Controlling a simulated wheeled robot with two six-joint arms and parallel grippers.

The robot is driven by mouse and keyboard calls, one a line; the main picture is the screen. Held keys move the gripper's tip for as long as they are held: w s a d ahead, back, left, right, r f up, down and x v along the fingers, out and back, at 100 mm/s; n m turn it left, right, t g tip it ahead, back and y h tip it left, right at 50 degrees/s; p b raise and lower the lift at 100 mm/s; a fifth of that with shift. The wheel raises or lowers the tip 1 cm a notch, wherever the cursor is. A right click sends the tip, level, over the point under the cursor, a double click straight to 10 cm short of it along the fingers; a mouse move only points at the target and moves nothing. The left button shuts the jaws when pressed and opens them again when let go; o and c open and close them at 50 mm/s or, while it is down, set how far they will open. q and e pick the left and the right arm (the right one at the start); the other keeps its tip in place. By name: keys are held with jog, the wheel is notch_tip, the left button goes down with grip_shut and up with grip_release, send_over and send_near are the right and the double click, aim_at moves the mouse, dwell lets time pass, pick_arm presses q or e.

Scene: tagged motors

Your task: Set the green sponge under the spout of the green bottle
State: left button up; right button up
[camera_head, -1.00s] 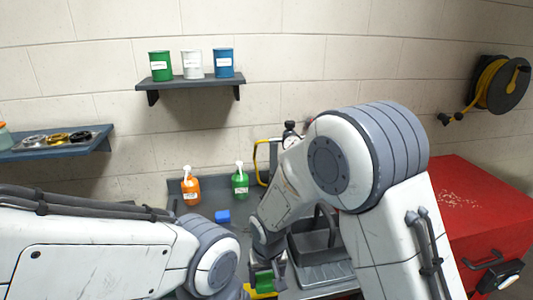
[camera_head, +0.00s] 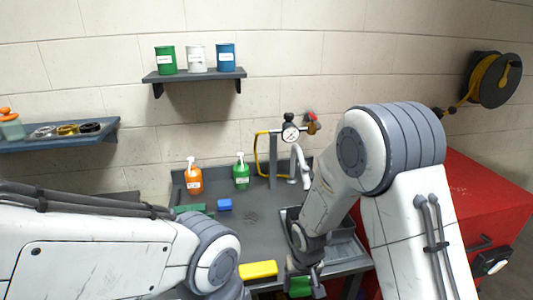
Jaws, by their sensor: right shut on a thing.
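The green bottle (camera_head: 241,175), with a pale pump spout on top, stands upright at the back of the grey counter. My right gripper (camera_head: 303,277) is low at the front of the counter, right of and well in front of the bottle. It is shut on a green block, the green sponge (camera_head: 299,287), partly hidden by the gripper and cut close to the lower picture edge. The space below the bottle's spout shows no sponge. My left arm crosses the lower left; its gripper is not in view.
An orange bottle (camera_head: 194,178) stands left of the green one. A blue block (camera_head: 224,204) and a flat green item (camera_head: 189,208) lie in front. A yellow block (camera_head: 257,269) lies near the front edge. A sink (camera_head: 345,252) and tap (camera_head: 300,165) are at right.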

jog(key=s+d+f+m, duration=0.1)
jog(key=s+d+f, duration=0.2)
jog(key=d, duration=0.6)
jog(key=shift+s+d+f, duration=0.15)
jog(key=shift+d+f, duration=0.2)
jog(key=shift+f, duration=0.05)
